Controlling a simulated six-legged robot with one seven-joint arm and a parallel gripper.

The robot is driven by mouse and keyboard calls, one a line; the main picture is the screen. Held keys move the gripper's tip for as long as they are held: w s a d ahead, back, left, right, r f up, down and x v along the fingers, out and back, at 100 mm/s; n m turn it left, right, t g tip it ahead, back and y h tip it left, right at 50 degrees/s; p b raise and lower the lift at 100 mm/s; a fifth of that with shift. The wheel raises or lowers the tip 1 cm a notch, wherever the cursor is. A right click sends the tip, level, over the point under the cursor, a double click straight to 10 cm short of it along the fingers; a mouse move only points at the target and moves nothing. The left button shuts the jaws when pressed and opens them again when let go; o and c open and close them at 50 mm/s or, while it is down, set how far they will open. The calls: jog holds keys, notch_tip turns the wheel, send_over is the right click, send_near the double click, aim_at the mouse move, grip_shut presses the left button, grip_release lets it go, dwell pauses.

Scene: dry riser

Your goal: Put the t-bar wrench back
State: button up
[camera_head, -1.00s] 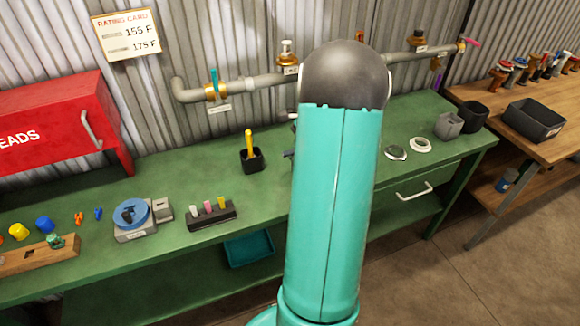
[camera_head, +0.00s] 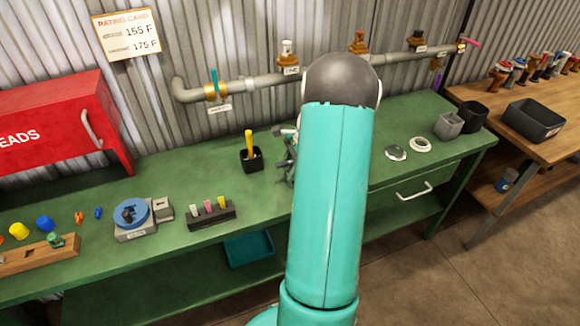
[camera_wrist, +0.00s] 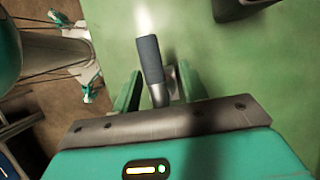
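In the wrist view, a bar with a dark blue-grey sleeve (camera_wrist: 150,58), which looks like the t-bar wrench, lies between the two teal fingers of my gripper (camera_wrist: 160,84). The bar's near end is hidden behind my gripper body. The fingers stand apart on either side; whether they touch the bar is not clear. In the head view my gripper is mostly hidden behind my arm, with grey parts (camera_head: 290,155) showing at its left.
A black cup with a yellow-handled tool (camera_head: 250,150) stands just left of my gripper on the green bench (camera_head: 200,175). A block of coloured pegs (camera_head: 211,215) is at the front. A pipe (camera_head: 245,84) runs along the wall. Discs (camera_head: 396,153) and cups (camera_head: 448,126) are at the right.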

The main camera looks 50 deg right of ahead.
jog(key=shift+o, duration=0.8)
